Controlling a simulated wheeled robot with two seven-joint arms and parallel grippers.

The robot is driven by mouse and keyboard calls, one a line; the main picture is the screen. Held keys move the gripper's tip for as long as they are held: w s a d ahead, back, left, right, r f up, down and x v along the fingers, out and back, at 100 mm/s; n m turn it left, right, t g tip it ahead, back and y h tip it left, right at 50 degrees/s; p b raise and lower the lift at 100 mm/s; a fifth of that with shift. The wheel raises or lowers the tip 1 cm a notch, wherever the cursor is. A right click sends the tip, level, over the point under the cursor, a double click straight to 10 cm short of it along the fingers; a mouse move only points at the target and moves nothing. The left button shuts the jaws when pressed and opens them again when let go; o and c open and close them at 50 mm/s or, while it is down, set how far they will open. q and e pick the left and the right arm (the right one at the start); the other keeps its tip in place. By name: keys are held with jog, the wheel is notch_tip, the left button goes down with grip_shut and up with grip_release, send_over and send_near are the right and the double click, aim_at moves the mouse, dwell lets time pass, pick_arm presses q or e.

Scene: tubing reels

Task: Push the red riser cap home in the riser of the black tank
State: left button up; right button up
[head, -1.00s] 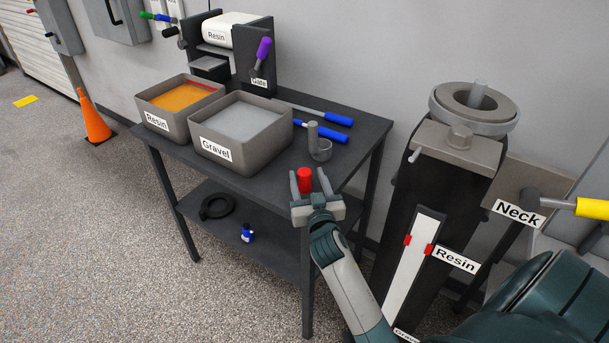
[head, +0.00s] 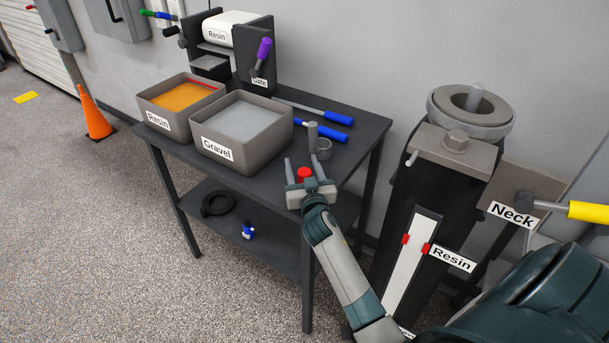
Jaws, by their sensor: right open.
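The red riser cap (head: 304,174) is at the front right part of the dark table. The palm of my right gripper (head: 304,163) hides its lower part. That gripper is open, with one finger on each side of the cap; I cannot tell whether either touches it. The black tank (head: 411,205) stands upright to the right of the table. My left gripper is not in view.
The table (head: 345,119) holds a resin bin (head: 180,121), a gravel bin (head: 250,156), blue-handled tools (head: 323,121) and a small grey cup with a post (head: 323,150). A yellow-handled tool (head: 590,210) is at right. An orange cone (head: 95,118) stands far left.

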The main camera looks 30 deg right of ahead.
dwell(0.4)
jog(key=c, duration=1.2)
jog(key=shift+o, duration=0.2)
jog(key=shift+r, duration=0.15)
jog(key=shift+r, duration=0.5)
jog(key=r, duration=0.3)
jog(key=shift+s+d+r+b, duration=0.1)
jog(key=shift+s+d+b, duration=0.2)
jog(key=shift+b, duration=0.1)
jog(key=s+d+r+b, duration=0.1)
jog(key=s+d+r, duration=0.5)
jog(key=s, duration=0.2)
jog(key=shift+s+d+r+b, duration=0.2)
jog(key=shift+s+r+b, duration=0.1)
jog(key=shift+s+b, duration=0.1)
